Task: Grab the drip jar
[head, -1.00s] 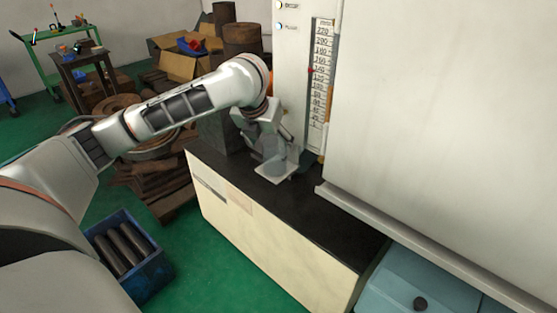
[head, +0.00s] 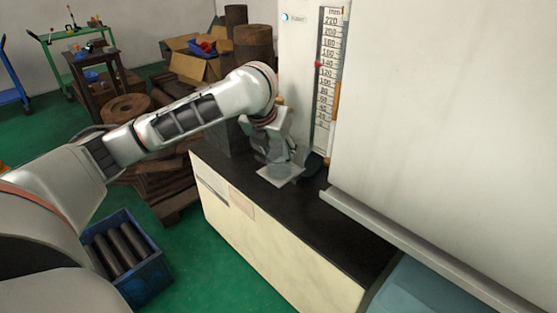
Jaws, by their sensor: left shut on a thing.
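My left gripper (head: 277,158) is at the black-topped counter, low over a square pale plate (head: 287,178). It is shut on a small grey, see-through thing (head: 280,168), which looks like the drip jar. The fingers hide most of the jar. I cannot tell whether the jar touches the plate or is just clear of it. My right gripper is not in the view.
The tall white machine with a millimetre scale (head: 327,85) stands right behind the gripper. A large pale panel with a ledge (head: 400,240) closes off the right. The counter's black top (head: 325,215) is bare toward the front. A blue crate of dark bars (head: 150,285) stands on the floor.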

